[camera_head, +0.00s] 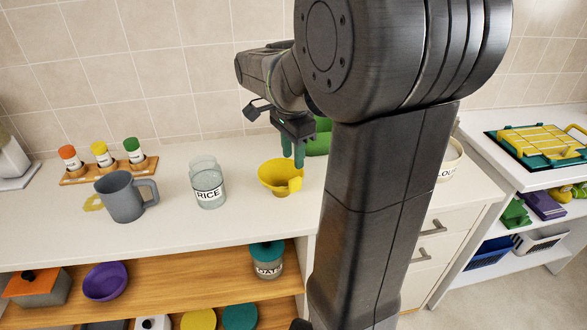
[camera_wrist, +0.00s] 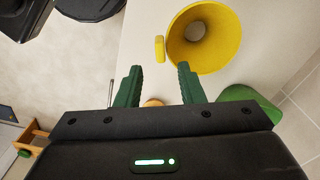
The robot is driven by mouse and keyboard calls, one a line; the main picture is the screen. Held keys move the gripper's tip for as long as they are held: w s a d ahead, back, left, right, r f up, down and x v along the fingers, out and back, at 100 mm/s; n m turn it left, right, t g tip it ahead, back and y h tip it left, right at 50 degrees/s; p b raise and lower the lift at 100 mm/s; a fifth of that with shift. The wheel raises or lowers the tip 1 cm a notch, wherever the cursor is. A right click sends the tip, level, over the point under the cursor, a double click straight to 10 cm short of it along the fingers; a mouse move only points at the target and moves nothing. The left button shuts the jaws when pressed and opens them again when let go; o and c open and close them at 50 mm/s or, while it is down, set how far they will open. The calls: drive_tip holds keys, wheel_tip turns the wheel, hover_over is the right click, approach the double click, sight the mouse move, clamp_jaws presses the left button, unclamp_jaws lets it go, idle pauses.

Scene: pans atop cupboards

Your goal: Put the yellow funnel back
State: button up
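The yellow funnel (camera_head: 275,177) sits on the white counter with its wide mouth up, right of the rice jar. A small tab stands out from its rim. In the wrist view the funnel (camera_wrist: 232,40) lies beyond the fingertips, above and to the right of them. My gripper (camera_head: 293,160) hangs just over the funnel's right side in the head view. In the wrist view its two green fingers (camera_wrist: 160,70) are spread apart with nothing gripped between them. Whether a finger touches the funnel is unclear.
A rice jar (camera_head: 208,186), grey mug (camera_head: 120,196) and wooden rack (camera_head: 78,175) of capped shakers stand on the counter's left. A green object (camera_head: 320,138) is behind my gripper, partly hidden. Shelves (camera_head: 190,272) below hold several items.

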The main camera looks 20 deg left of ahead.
drive_tip(key=shift+r, duration=2.15)
